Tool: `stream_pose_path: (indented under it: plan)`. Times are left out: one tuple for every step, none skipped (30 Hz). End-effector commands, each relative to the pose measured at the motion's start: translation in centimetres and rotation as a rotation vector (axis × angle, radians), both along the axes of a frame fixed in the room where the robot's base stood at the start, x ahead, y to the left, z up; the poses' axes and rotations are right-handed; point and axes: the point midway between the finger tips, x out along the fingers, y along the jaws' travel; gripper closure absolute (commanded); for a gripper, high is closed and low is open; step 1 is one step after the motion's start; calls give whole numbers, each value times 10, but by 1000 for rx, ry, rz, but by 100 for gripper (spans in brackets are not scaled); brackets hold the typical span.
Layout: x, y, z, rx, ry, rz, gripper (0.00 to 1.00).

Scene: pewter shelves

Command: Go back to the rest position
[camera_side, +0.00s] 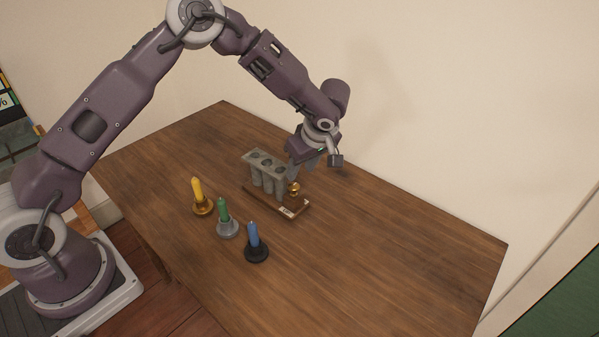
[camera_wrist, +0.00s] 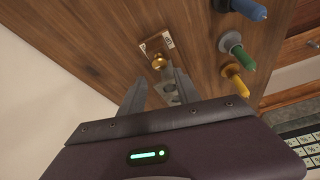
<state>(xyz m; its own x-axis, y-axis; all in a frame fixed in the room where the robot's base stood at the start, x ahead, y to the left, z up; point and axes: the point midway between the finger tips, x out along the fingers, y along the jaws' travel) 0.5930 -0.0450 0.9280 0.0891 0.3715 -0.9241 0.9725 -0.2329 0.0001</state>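My gripper (camera_side: 304,166) hangs over the table beside the grey block, above the gold knob. In the wrist view its two fingers (camera_wrist: 161,76) are spread apart, with nothing seen held between them. The grey block (camera_side: 266,161) with round holes stands upright on the table. In the wrist view a grey holed surface shows by the right finger, partly hidden; I cannot tell its full outline. A gold knob (camera_side: 293,187) sits on a small brown wooden base (camera_side: 292,208) with a pale label; the knob also shows in the wrist view (camera_wrist: 158,62).
A yellow candle (camera_side: 197,189), a green candle (camera_side: 223,209) and a blue candle (camera_side: 253,235) stand upright in separate holders left of and in front of the base. The wooden table (camera_side: 400,260) is clear on the right. A pale wall (camera_side: 450,110) rises behind it.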

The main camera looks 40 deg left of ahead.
Motion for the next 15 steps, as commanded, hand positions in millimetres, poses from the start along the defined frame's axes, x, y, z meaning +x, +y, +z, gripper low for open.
stream_pose_path:
  plan:
    - [0, 0, 0, 0, 0, 0, 61]
    - [0, 0, 0, 0, 0, 0, 61]
    - [0, 0, 0, 0, 0, 0, 61]
    - [0, 0, 0, 0, 0, 0, 61]
    - [1, 0, 1, 0, -5, -2, 61]
    - [6, 0, 6, 0, -26, -10, 61]
    - [12, 1, 14, -1, -58, -25, 61]
    - [21, 0, 26, -1, -104, -45, 61]
    - [37, -2, 49, -6, -186, -88, 61]
    - [49, -4, 72, -10, -260, -131, 61]
    - [62, -8, 97, -15, -339, -182, 61]
    - [74, -15, 135, -24, -446, -262, 61]
    - [80, -23, 164, -32, -519, -327, 61]
    - [82, -32, 192, -39, -585, -397, 61]
    - [79, -45, 230, -48, -665, -498, 61]
